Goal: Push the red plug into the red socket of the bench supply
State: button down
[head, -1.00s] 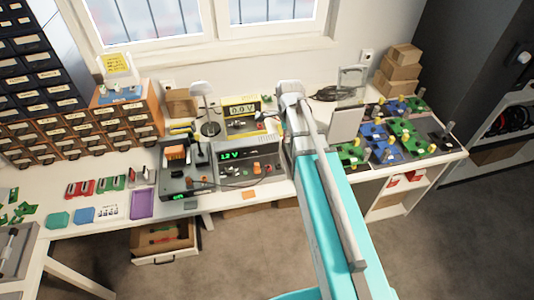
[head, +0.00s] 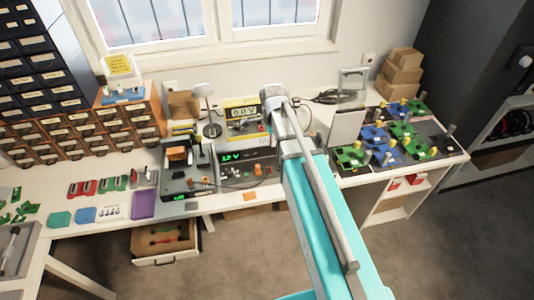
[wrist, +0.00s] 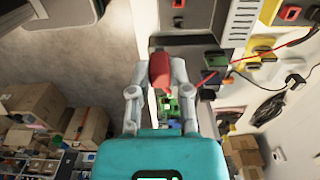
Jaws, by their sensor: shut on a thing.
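My gripper (wrist: 155,80) is shut on the red plug (wrist: 160,68), which sits between its fingertips in the wrist view. The bench supply (head: 258,170) stands on the bench with a lit green display, left of my arm in the head view. In that view the gripper end is small and hangs above the supply, in front of the yellow meter. A grey vented case, seemingly the supply (wrist: 205,22), lies beyond the fingertips in the wrist view. A small red spot on its dark edge may be the red socket; I cannot tell. The plug looks apart from the case.
The yellow meter (head: 243,110) stands behind the supply, and a red lead runs by it in the wrist view. A lamp (head: 207,105) and a dark instrument (head: 186,178) stand to the left. Circuit boards (head: 385,140) cover the bench at right. An open drawer (head: 165,243) juts out below.

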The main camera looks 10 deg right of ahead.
dwell(0.4)
jog(key=w+f+b, duration=0.3)
jog(key=f+b, duration=0.8)
jog(key=shift+w+a+f, duration=0.15)
jog(key=shift+w+f, duration=0.1)
jog(key=shift+w, duration=0.15)
jog(key=shift+b, duration=0.35)
jog(key=shift+f+b, duration=2.7)
jog(key=shift+f, duration=0.05)
jog(key=shift+f+b, duration=0.7)
dwell(0.9)
jog(key=c, duration=0.5)
grip_release()
